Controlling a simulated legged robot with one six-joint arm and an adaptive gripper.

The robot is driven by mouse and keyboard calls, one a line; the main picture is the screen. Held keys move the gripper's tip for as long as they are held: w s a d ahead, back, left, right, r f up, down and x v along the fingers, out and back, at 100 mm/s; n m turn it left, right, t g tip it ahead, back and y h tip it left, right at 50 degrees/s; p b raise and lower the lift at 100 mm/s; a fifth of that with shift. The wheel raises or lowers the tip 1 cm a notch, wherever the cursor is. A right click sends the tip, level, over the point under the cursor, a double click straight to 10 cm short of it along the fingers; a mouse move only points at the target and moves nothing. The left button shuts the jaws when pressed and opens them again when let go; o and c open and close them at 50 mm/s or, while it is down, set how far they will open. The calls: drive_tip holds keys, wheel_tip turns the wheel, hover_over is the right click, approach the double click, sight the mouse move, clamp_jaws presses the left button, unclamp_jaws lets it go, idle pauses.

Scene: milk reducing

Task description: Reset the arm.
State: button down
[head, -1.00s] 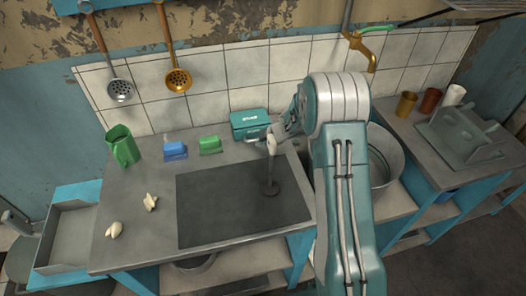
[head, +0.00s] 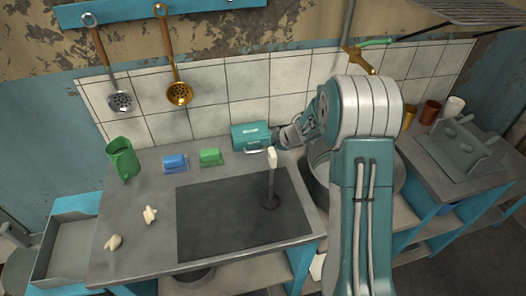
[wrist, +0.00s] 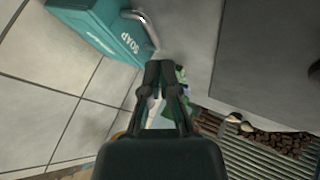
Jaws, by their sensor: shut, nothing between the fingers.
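My arm stands at the right of the head view, bent over the counter. My gripper (head: 279,141) is small and partly hidden there, close to the right end of the teal soap box (head: 249,136). In the wrist view my gripper (wrist: 160,68) has its fingertips together with nothing held. The soap box (wrist: 98,28), with a metal handle, lies up and left of the fingertips there and looks apart from them.
A tool with a pale handle (head: 272,160) stands upright on the dark panel (head: 220,218). Blue (head: 175,164) and green (head: 210,157) holders, a green jug (head: 123,158) and pale lumps (head: 150,215) stand leftward. A large pot (head: 397,180) is behind my arm.

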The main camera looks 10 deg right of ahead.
drive_tip(key=s+d+r+m+t+h, duration=0.2)
drive_tip(key=s+r+m+h, duration=0.1)
drive_tip(key=r, duration=0.5)
drive_tip(key=s+d+r+m+t+h, duration=0.1)
drive_tip(key=s+r+m+h, duration=0.15)
drive_tip(key=r, duration=0.55)
drive_tip(key=s+d+r+m+t+h, duration=0.2)
drive_tip(key=s+r+m, duration=0.2)
drive_tip(key=r, duration=0.4)
drive_tip(key=s+a+f+m+g+y, duration=0.1)
drive_tip(key=s+a+m+g, duration=0.1)
drive_tip(key=s, duration=1.1)
drive_tip(key=s+a+f+m+g+y, duration=0.1)
drive_tip(key=s+a+m+g, duration=0.2)
drive_tip(key=s, duration=1)
drive_tip(key=a+m, duration=0.2)
drive_tip(key=a, duration=0.2)
drive_tip(key=shift+s+a+g, duration=0.15)
drive_tip(key=shift+s+g, duration=0.15)
drive_tip(key=shift+s, duration=0.05)
drive_tip(key=shift+a+y, duration=0.1)
drive_tip(key=shift+y, duration=0.15)
